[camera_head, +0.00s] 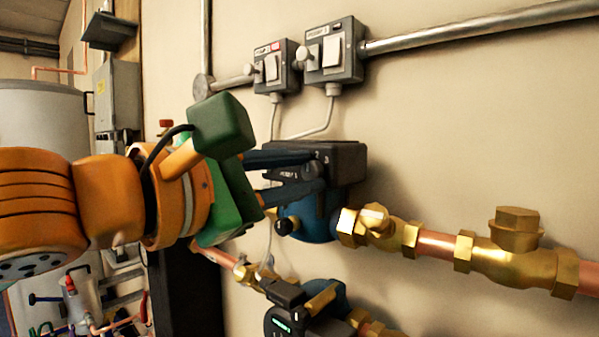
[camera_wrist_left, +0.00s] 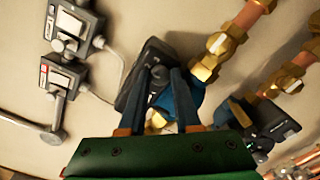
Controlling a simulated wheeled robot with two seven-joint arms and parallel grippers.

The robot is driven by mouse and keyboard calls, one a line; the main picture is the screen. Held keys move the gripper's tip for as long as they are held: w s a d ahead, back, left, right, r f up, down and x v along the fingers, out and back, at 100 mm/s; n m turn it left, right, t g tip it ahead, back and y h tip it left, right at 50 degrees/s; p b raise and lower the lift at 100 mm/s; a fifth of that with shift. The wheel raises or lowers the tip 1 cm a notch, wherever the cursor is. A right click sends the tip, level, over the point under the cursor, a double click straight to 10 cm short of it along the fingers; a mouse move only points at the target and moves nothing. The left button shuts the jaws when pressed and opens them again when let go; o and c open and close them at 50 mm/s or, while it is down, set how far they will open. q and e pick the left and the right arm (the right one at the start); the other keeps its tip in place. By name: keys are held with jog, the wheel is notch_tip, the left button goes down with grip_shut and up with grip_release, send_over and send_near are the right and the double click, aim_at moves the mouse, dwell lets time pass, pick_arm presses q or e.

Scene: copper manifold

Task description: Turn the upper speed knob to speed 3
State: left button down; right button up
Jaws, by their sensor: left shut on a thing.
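The upper pump has a dark control box (camera_head: 345,158) on a blue body, set in a copper and brass pipe line. The upper speed knob (camera_head: 312,170) is a small dark knob on the front of that box, with small white digits beside it. The knob's pointer direction is too small to read. My left gripper (camera_head: 308,176) comes in from the left, its two dark blue fingers shut on the knob. In the left wrist view, the fingers (camera_wrist_left: 168,74) reach the front of the control box (camera_wrist_left: 140,75); the knob is mostly hidden between them. My right gripper is out of view.
A lower pump (camera_head: 300,312) with a lit display sits below. Two grey switch boxes (camera_head: 345,70) (camera_head: 288,88) are on the wall above. Brass valve fittings (camera_head: 515,255) and copper pipe (camera_head: 437,243) run right. A grey tank (camera_head: 45,115) stands at the far left.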

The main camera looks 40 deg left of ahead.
pick_arm(q)
jog(key=m, duration=0.4)
jog(key=shift+r, duration=0.15)
jog(key=shift+m+p, duration=0.55)
jog(key=shift+m, duration=2.15)
jog(key=c, duration=0.6)
grip_release()
jog(key=shift+w, duration=0.1)
jog(key=s, duration=0.7)
jog(key=shift+a+b, duration=0.3)
jog(key=shift+b, duration=0.15)
jog(key=shift+s, duration=0.1)
